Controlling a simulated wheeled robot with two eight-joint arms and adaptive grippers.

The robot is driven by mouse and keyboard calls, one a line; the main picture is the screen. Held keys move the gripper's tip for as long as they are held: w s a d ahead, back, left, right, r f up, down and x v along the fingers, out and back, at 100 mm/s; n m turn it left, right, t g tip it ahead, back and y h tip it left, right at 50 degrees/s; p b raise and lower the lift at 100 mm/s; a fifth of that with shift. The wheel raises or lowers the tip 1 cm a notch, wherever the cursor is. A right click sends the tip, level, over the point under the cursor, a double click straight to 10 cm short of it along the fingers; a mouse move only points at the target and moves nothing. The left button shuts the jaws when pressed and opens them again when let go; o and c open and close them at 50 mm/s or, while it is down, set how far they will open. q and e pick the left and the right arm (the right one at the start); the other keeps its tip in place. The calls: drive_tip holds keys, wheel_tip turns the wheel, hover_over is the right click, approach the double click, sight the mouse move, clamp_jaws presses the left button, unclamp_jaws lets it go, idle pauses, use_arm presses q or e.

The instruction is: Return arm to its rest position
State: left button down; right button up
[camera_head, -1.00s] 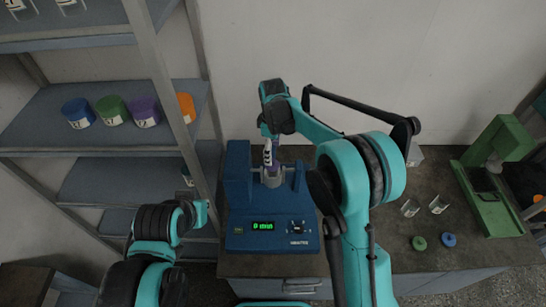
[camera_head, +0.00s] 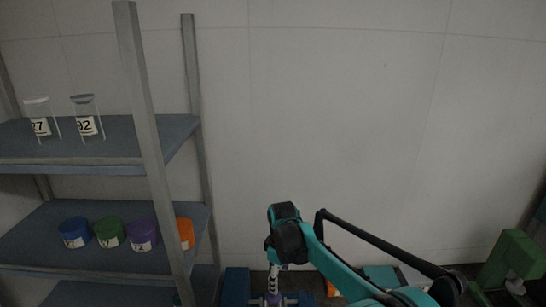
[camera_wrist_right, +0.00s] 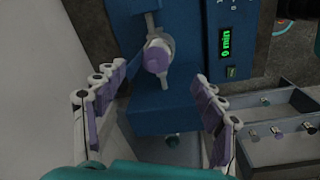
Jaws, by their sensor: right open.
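My right arm (camera_head: 345,275) reaches in from the lower right in the head view. Its gripper (camera_head: 275,283) points down at the bottom edge over the blue shaker (camera_head: 236,287). In the right wrist view my right gripper (camera_wrist_right: 160,78) is open and empty, with its fingers spread. Beyond the fingertips, a purple-capped tube (camera_wrist_right: 157,57) sits in the clamp of the shaker (camera_wrist_right: 160,110), apart from the fingers. The shaker's green display (camera_wrist_right: 226,44) reads 0 min. My left gripper is out of the pictures.
At left a shelf rack (camera_head: 152,150) holds two labelled clear containers (camera_head: 86,118) above and blue, green, purple and orange lidded jars (camera_head: 142,234) below. A green device (camera_head: 508,262) stands at lower right. The wall area above my right arm is clear.

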drive_tip(key=s+d+r+m+t+b, duration=0.2)
drive_tip(key=s+d+m+b, duration=0.2)
drive_tip(key=s+d, duration=0.3)
drive_tip(key=s+d+f+m+t+b, duration=0.2)
drive_tip(key=s+d+f+m+b, duration=0.1)
drive_tip(key=s, duration=0.6)
drive_tip(key=s+d+f+m+t+b, duration=0.2)
drive_tip(key=s+d+f+m+b, duration=0.2)
drive_tip(key=s, duration=0.5)
wheel_tip(320, 180, down, 2)
drive_tip(key=shift+d+f+m+t, duration=0.1)
drive_tip(key=shift+d+m+t, duration=0.2)
drive_tip(key=shift+d+m, duration=0.7)
drive_tip(key=shift+a, duration=0.1)
